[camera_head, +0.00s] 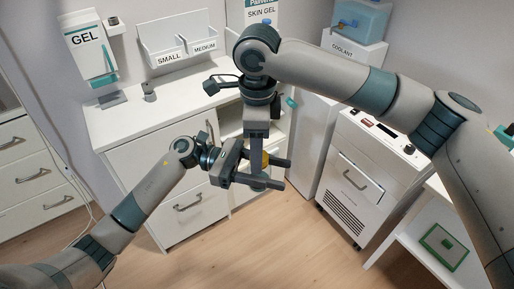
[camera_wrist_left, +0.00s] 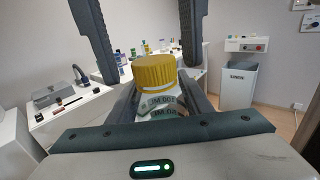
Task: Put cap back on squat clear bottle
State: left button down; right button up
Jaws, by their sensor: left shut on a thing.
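A ribbed yellow cap (camera_wrist_left: 155,73) sits over a pale body with grey "DOT 3M" lettering, which I take as the bottle (camera_wrist_left: 160,108). My left gripper (camera_head: 284,173) is shut on this bottle; its fingers flank it in the left wrist view. In the head view the cap (camera_head: 265,159) shows between the grippers, and the bottle is mostly hidden. My right gripper (camera_head: 257,140) points down from above. Its two dark fingers stand wide apart on either side of the cap, with gaps visible. I cannot tell whether the cap is fully seated.
A white cabinet (camera_head: 160,185) with drawers stands behind the grippers. A white wheeled unit (camera_head: 365,170) is on the right, and a shelf with a green-edged pad (camera_head: 443,246) is at lower right. The wooden floor (camera_head: 240,250) in front is clear.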

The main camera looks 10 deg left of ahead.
jog(key=shift+r, duration=2.25)
jog(key=shift+n, duration=0.3)
